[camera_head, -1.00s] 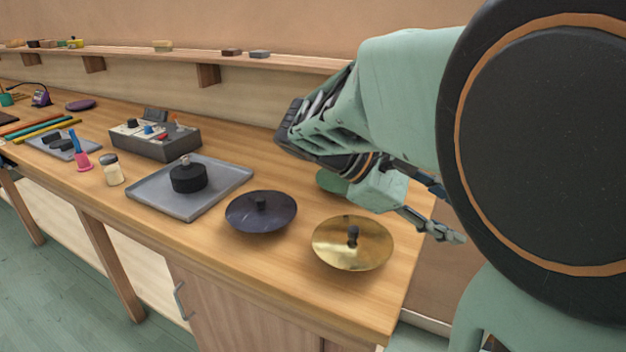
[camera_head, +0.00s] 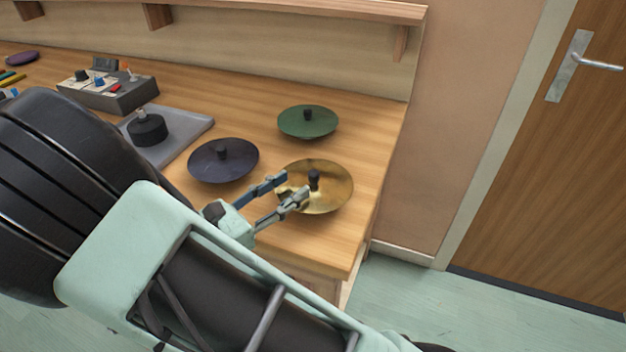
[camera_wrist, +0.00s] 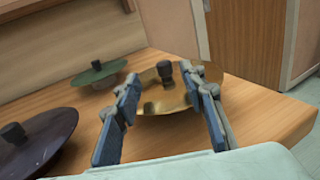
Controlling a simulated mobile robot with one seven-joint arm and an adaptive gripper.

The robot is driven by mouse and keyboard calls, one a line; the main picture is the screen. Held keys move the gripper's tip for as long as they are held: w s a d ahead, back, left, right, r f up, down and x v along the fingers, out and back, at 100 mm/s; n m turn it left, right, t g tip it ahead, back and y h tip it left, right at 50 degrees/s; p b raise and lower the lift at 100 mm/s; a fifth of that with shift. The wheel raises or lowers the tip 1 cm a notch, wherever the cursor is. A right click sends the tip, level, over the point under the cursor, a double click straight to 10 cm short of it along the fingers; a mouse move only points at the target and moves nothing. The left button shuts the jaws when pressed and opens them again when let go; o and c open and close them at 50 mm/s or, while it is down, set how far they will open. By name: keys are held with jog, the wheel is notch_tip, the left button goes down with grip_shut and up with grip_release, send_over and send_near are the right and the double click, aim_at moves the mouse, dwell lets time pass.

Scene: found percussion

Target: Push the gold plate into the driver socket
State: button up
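The gold plate (camera_head: 330,199) is a shallow brass dish with a black knob at its centre, near the right end of the bench. It also shows in the wrist view (camera_wrist: 160,98), between and beyond my fingers. My gripper (camera_head: 287,186) is open and empty at the plate's left edge, fingers pointing toward the knob; contact with the plate cannot be told. In the wrist view the fingers (camera_wrist: 157,78) are spread wide with the knob between their tips. A black round block with a metal-tipped post (camera_head: 147,129), perhaps the driver socket, stands on a grey tray (camera_head: 188,129).
A dark purple plate (camera_head: 236,167) lies left of the gold plate, and a green plate (camera_head: 309,123) lies behind it. A grey control box (camera_head: 125,97) stands behind the tray. The bench (camera_head: 357,215) ends just right of the gold plate.

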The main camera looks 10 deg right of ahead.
aim_at(310, 176)
jog(key=x, duration=0.7)
jog(key=shift+s+d+b, duration=0.15)
jog(key=shift+d+b, duration=0.15)
jog(key=shift+b, duration=0.05)
jog(key=shift+c, duration=0.6)
grip_shut()
